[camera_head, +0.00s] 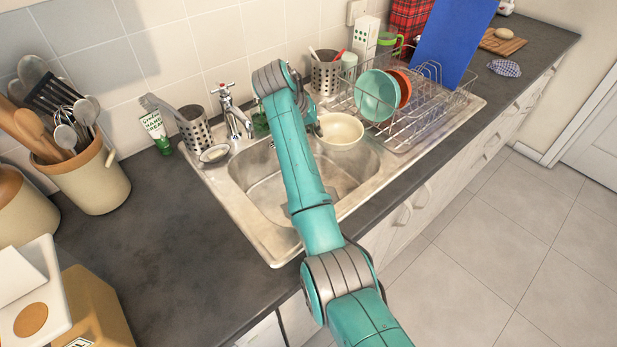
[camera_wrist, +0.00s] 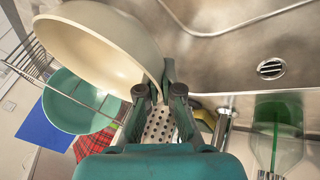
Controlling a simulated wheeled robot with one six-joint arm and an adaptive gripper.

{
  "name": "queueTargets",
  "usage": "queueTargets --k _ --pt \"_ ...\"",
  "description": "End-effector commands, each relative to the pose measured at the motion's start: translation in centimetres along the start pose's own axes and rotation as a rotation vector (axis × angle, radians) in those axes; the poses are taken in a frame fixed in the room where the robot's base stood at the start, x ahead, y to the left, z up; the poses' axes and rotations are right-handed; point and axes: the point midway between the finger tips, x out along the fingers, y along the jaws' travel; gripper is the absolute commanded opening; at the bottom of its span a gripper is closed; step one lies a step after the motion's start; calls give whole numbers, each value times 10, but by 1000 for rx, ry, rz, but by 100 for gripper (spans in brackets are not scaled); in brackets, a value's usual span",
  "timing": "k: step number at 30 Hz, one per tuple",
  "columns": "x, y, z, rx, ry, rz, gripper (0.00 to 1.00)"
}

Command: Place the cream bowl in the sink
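The cream bowl (camera_head: 342,134) is at the back right part of the sink (camera_head: 350,191), above the basin. It fills the upper left of the wrist view (camera_wrist: 95,38), tilted in that picture. My gripper (camera_wrist: 166,78) has its fingers on either side of the bowl's rim and appears shut on it. In the head view my arm hides most of the gripper. The sink basin's steel floor and drain (camera_wrist: 271,68) show in the wrist view with nothing on them.
A dish rack (camera_head: 420,125) with a teal bowl (camera_head: 377,95) and an orange dish (camera_head: 403,88) stands right of the sink. The tap (camera_head: 232,112), a soap dish (camera_head: 214,154) and a utensil holder (camera_head: 193,128) are at its back left. A green bottle (camera_wrist: 278,128) is near my gripper.

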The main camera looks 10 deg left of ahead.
Motion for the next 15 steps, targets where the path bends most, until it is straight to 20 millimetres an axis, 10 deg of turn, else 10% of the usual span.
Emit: queueTargets --k 15 --pt "93 -42 40 -1 -2 1 0"
